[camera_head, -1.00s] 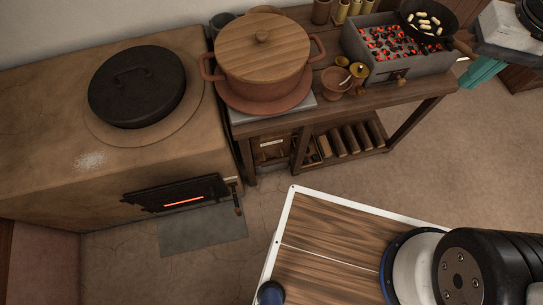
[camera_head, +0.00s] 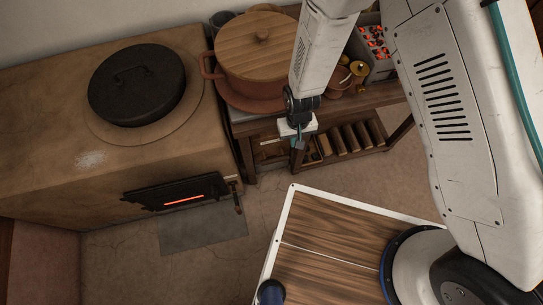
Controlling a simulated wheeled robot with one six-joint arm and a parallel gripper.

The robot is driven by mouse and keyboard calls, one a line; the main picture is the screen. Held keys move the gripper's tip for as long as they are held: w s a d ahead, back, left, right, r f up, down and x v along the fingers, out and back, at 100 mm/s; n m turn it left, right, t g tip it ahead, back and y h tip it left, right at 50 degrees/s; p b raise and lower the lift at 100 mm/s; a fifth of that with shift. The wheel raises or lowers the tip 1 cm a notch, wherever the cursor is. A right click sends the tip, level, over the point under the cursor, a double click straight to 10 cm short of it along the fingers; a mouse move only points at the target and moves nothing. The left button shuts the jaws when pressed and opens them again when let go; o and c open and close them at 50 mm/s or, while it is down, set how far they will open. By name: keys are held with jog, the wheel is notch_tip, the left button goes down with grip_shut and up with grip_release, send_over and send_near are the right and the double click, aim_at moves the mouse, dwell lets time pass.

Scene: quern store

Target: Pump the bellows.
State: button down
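I cannot make out any bellows in this view. My gripper (camera_head: 298,143) hangs down from my white arm, in front of the wooden table (camera_head: 243,150) and over its lower shelf in the picture. It is small and dark here, and I cannot tell whether its fingers are open or shut. A clay stove (camera_head: 45,150) stands at the left with a dark hatch (camera_head: 150,196) that shows a glowing orange slit. A short upright handle (camera_head: 237,199) is at the hatch's right side. My arm hides much of the table's right part.
A black lidded pan (camera_head: 137,86) sits on the stove. A large clay pot (camera_head: 250,82) with a wooden lid stands on the table. A brazier with glowing coals (camera_head: 375,40) is partly hidden behind my arm. Floor is clear in front of the stove, around a grey plate (camera_head: 203,233).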

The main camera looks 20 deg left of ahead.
jog(key=a+f+t+y, duration=0.2)
jog(key=a+f+t, duration=0.15)
jog(key=f, duration=0.85)
jog(key=a+f+t+y, duration=0.25)
jog(key=f+t, duration=0.25)
jog(key=f, duration=0.7)
jog(key=shift+y, duration=0.25)
jog(key=x, duration=1)
jog(key=shift+s+f, duration=0.2)
jog(key=shift+s, duration=0.1)
jog(key=shift+s+d, duration=0.1)
jog(key=shift+d, duration=0.05)
